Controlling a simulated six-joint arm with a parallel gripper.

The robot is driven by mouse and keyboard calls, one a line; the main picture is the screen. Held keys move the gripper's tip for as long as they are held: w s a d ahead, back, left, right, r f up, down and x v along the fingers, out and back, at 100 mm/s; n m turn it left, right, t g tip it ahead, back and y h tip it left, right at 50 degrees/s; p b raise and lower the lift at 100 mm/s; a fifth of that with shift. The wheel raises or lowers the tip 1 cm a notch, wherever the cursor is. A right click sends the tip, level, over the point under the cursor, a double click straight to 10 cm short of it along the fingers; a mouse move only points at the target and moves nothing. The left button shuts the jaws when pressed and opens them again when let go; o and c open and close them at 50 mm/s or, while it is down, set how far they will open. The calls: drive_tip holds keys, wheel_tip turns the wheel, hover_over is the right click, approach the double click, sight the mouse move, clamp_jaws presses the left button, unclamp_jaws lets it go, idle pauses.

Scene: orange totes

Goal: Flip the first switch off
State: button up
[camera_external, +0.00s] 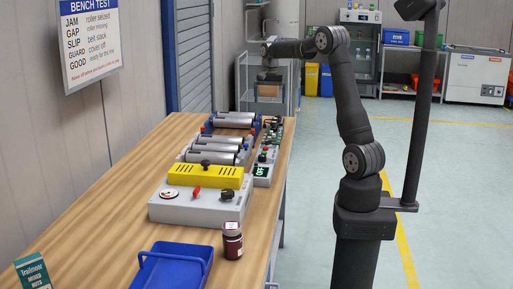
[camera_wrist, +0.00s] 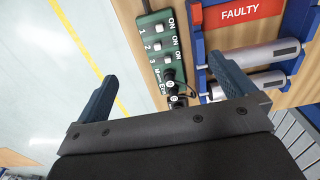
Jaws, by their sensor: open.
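A green power strip (camera_wrist: 158,18) with white switches shows in the wrist view, numbered 1, 2 and 3, each marked ON beside it. The first switch (camera_wrist: 160,28) is at the far end; the second (camera_wrist: 157,45) and third (camera_wrist: 166,60) lie nearer. Whether each is on or off is too small to tell. In the external view my gripper (camera_external: 270,76) is above the bench's far end, apart from the strip (camera_external: 274,128).
A blue tray with rollers (camera_wrist: 262,54) and a red FAULTY label (camera_wrist: 236,10) lies right of the strip. The yellow-topped tester (camera_external: 205,176), blue tote (camera_external: 172,268) and jar (camera_external: 232,241) stand nearer on the wooden bench (camera_external: 110,215). The bench edge is close by the strip.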

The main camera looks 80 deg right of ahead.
drive_tip(key=shift+r, duration=0.65)
